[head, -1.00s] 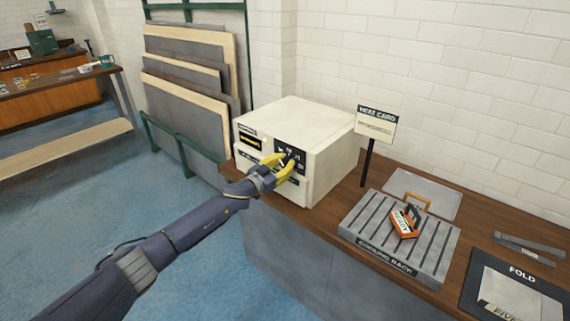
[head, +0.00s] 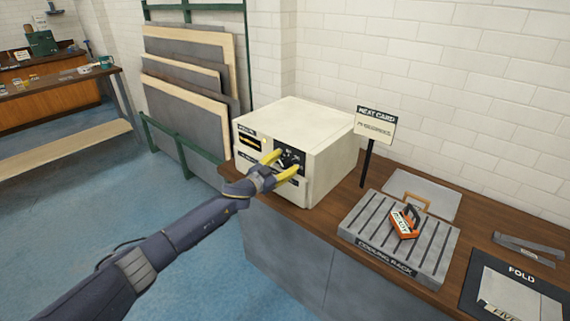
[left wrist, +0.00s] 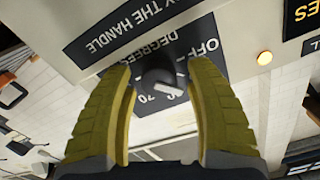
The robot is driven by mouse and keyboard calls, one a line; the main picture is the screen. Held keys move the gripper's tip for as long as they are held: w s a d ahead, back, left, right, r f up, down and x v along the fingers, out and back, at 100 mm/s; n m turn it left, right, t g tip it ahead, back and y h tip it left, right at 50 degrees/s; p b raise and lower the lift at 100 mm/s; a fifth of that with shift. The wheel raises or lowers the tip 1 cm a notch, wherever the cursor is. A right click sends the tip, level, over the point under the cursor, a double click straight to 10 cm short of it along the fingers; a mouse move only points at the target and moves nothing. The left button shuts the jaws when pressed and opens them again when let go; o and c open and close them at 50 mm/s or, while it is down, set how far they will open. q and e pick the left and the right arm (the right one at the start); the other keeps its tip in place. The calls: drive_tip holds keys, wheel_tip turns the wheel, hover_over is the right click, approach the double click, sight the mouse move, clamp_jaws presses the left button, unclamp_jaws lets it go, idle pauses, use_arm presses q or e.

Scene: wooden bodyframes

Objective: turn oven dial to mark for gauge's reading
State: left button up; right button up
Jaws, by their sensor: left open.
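The cream oven (head: 330,150) stands on the wooden counter. Its dial (left wrist: 158,76) is a dark round knob with a pale pointer, on a black panel marked "OFF", "DEGREES" and "70"; other marks are partly hidden. My left gripper (head: 280,163) is open in front of the panel. In the left wrist view its yellow fingers (left wrist: 158,85) are on either side of the dial, apart from it. The heat card (head: 375,125) stands on a post right of the oven; its small text is unreadable. No gauge is clearly readable. My right gripper is not in view.
A cooling rack (head: 400,235) with an orange-handled item (head: 405,222) sits right of the oven. A fold board (head: 515,300) lies at the far right. An amber lamp (left wrist: 264,58) glows on the oven front. Stacked boards (head: 185,75) stand left behind the oven.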

use_arm(q)
drive_tip(key=shift+a+n, duration=0.1)
drive_tip(key=shift+n, duration=1.2)
drive_tip(key=s+a+n, duration=0.5)
drive_tip(key=s+a, duration=0.6)
drive_tip(key=s, duration=0.2)
drive_tip(key=shift+s+f, duration=0.15)
drive_tip(key=shift+f, duration=0.1)
drive_tip(key=shift+a, duration=0.1)
